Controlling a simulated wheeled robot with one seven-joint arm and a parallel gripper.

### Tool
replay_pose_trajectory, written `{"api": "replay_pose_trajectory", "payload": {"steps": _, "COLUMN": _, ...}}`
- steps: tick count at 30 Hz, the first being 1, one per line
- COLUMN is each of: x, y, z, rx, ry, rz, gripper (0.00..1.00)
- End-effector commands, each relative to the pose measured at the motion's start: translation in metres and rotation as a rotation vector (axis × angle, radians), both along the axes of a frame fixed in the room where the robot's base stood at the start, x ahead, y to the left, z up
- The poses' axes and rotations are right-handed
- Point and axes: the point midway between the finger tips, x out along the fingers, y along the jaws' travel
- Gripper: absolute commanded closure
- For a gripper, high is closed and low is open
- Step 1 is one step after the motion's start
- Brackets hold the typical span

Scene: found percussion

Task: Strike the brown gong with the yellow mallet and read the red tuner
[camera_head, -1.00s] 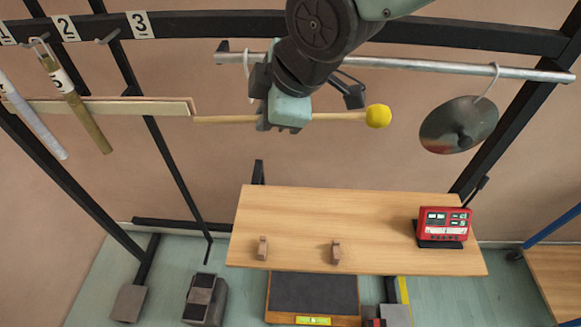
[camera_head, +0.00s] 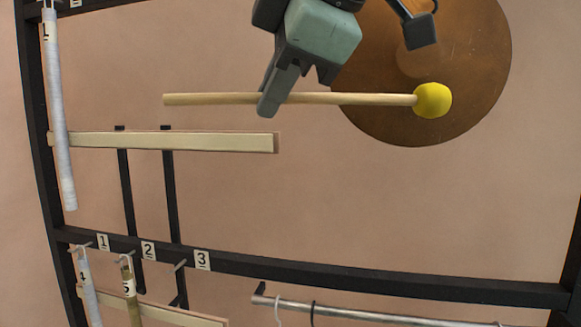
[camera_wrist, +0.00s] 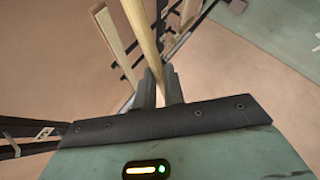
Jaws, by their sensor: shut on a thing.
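My gripper (camera_head: 272,98) is shut on the pale wooden handle of the yellow mallet (camera_head: 200,99), which lies almost level in the head view. Its round yellow head points right and overlaps the lower part of the brown gong (camera_head: 475,45) in the picture. I cannot tell if they touch. The gong is a large round disc at the top right, partly hidden by my arm and the mallet. In the wrist view the handle (camera_wrist: 141,28) runs up from between the fingers of my gripper (camera_wrist: 161,92). The red tuner cannot be made out in either current view.
A black frame bar (camera_head: 400,281) with number tags crosses below the mallet. A pale wooden slat (camera_head: 200,142) and a hanging white tube (camera_head: 62,130) are at the left. A metal rod (camera_head: 370,314) is at the bottom.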

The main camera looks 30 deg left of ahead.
Motion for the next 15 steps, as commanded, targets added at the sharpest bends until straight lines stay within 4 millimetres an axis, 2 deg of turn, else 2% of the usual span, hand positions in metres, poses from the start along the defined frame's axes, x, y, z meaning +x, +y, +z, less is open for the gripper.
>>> {"api": "replay_pose_trajectory", "payload": {"steps": 1, "x": -0.006, "y": -0.003, "z": 0.024, "rx": 0.010, "ry": -0.013, "rz": 0.012, "gripper": 1.00}}
{"api": "replay_pose_trajectory", "payload": {"steps": 6, "x": -0.020, "y": -0.011, "z": 0.061, "rx": 0.023, "ry": -0.036, "rz": 0.039, "gripper": 1.00}}
{"api": "replay_pose_trajectory", "payload": {"steps": 10, "x": -0.025, "y": -0.014, "z": 0.073, "rx": 0.027, "ry": -0.044, "rz": 0.050, "gripper": 1.00}}
{"api": "replay_pose_trajectory", "payload": {"steps": 15, "x": -0.026, "y": -0.015, "z": 0.075, "rx": 0.028, "ry": -0.046, "rz": 0.053, "gripper": 1.00}}
